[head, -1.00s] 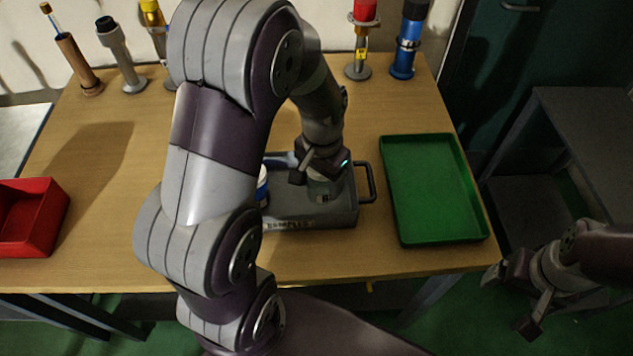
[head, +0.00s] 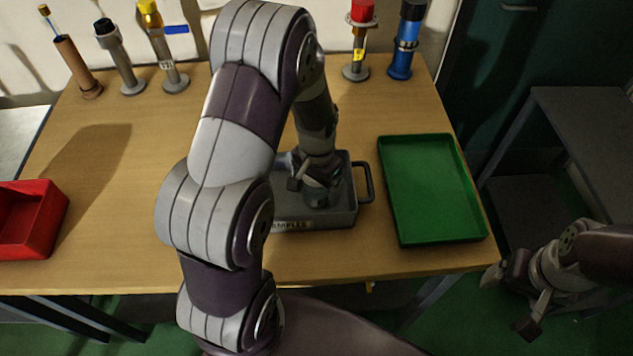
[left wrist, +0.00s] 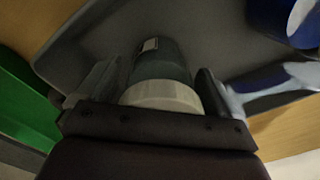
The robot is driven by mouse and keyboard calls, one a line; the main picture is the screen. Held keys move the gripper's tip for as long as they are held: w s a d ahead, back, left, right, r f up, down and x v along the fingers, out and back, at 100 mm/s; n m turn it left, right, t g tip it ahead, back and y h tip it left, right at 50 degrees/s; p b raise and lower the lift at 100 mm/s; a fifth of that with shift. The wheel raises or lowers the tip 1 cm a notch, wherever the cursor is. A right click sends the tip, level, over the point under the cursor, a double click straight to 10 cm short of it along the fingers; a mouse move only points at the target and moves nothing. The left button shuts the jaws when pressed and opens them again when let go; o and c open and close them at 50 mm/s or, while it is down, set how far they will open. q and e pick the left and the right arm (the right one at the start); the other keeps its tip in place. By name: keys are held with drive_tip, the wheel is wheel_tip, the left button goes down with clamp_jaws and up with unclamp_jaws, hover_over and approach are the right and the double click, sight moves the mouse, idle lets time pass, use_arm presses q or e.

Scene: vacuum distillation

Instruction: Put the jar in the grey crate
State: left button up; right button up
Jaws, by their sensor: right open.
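The grey crate (head: 330,217), with a label on its front and a handle at its right, stands on the table in the head view. Its grey inside (left wrist: 85,38) fills much of the left wrist view. My left gripper (head: 312,180) points down over the right part of the crate. The jar (left wrist: 160,85), grey-green with a pale band, sits between its fingers, which appear closed on it. In the head view the jar (head: 318,193) is within the crate's outline; its contact with the floor is unclear. My right gripper (head: 510,300) is open and empty, beyond the table's right front.
A green tray (head: 432,190) is right of the crate, and a red bin (head: 30,220) at far left. Several stands and bottles line the back edge. A blue-and-white item (left wrist: 270,82) and a blue round one (left wrist: 280,22) lie near the jar.

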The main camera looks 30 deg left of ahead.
use_arm(q)
wheel_tip(320, 180, up, 12)
drive_tip(key=shift+f, duration=0.2)
drive_tip(key=shift+s+d+r, duration=0.2)
drive_tip(key=s+d+f+n+t, duration=0.1)
drive_tip(key=s+d, duration=0.3)
drive_tip(key=s, duration=0.4)
drive_tip(key=shift+s+d+f+n, duration=0.25)
drive_tip(key=shift+f+n, duration=0.25)
drive_tip(key=shift+f, duration=0.2)
drive_tip(key=shift+a, duration=0.1)
